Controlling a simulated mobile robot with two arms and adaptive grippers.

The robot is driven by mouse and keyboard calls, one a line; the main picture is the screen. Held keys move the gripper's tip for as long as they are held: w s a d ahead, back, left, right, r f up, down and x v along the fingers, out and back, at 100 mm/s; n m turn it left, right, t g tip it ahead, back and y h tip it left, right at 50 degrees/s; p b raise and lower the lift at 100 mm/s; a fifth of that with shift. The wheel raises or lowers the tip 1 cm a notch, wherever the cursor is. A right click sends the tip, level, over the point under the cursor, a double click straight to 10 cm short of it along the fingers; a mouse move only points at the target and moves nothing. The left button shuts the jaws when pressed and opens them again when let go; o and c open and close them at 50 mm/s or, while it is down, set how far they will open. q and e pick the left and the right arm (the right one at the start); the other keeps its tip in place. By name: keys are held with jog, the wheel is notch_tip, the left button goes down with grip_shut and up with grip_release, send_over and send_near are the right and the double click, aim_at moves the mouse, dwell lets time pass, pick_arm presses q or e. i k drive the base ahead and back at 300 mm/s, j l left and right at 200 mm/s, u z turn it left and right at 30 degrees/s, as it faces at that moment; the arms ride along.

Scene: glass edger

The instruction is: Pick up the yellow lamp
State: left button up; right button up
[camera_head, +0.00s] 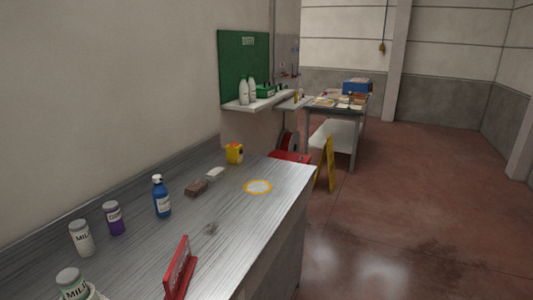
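A small boxy yellow object (234,153), which looks like the yellow lamp, stands at the far end of the metal counter (225,215), near the wall. It has a darker patch on its front, too small to make out. Neither of my grippers is in view, and nothing touches the yellow object.
A yellow-rimmed white disc (257,187), a brown block (196,188), a white block (215,174), a blue pump bottle (162,198), a purple jar (115,218), white jars (82,239) and a red stand (179,269) are on the counter. Open floor (390,230) lies right.

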aim_at(233, 155)
jog(key=i+l+z, duration=0.35)
jog(key=i+l, duration=0.2)
jog(key=i+l+z, duration=0.3)
jog(key=i+l, duration=0.2)
jog(key=i, duration=0.15)
